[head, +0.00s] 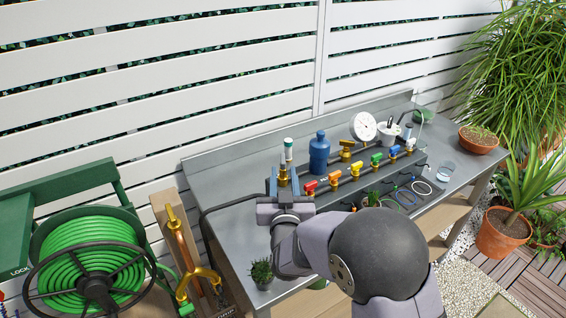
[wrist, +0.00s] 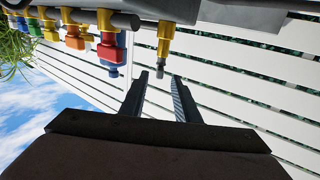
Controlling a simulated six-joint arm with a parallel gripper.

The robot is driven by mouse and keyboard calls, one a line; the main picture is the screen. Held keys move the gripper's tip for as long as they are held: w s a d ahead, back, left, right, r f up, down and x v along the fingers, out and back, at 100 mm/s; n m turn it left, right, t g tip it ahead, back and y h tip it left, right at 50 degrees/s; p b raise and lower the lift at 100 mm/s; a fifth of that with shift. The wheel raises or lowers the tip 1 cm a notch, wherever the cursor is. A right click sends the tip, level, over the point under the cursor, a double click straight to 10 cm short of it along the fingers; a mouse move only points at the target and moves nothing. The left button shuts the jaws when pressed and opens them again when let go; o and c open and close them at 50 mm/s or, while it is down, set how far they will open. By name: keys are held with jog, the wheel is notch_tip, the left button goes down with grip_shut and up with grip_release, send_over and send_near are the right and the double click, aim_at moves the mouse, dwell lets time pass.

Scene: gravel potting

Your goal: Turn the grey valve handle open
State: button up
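A brass valve (head: 283,171) stands at the near left end of the grey pipe manifold. In the wrist view the same brass valve (wrist: 166,36) carries a small grey handle (wrist: 161,62). My gripper (head: 284,182) is beside this valve in the head view, its fingers apart on either side of it. In the wrist view my gripper (wrist: 159,78) is open and empty, with the grey handle just past the fingertips, lined up with the gap. I see no contact. In the head view the grey handle is hard to make out.
Valves with red (head: 309,188), orange (head: 334,179), yellow, green and blue handles run off to the right. A blue bottle (head: 319,153) and a pressure gauge (head: 364,126) stand behind. A hose reel (head: 95,265) is at left. A small plant (head: 262,271) sits at the bench's front edge.

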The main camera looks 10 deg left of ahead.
aim_at(283, 166)
jog(key=shift+p+x, duration=0.95)
jog(key=shift+x, duration=2.55)
grip_shut()
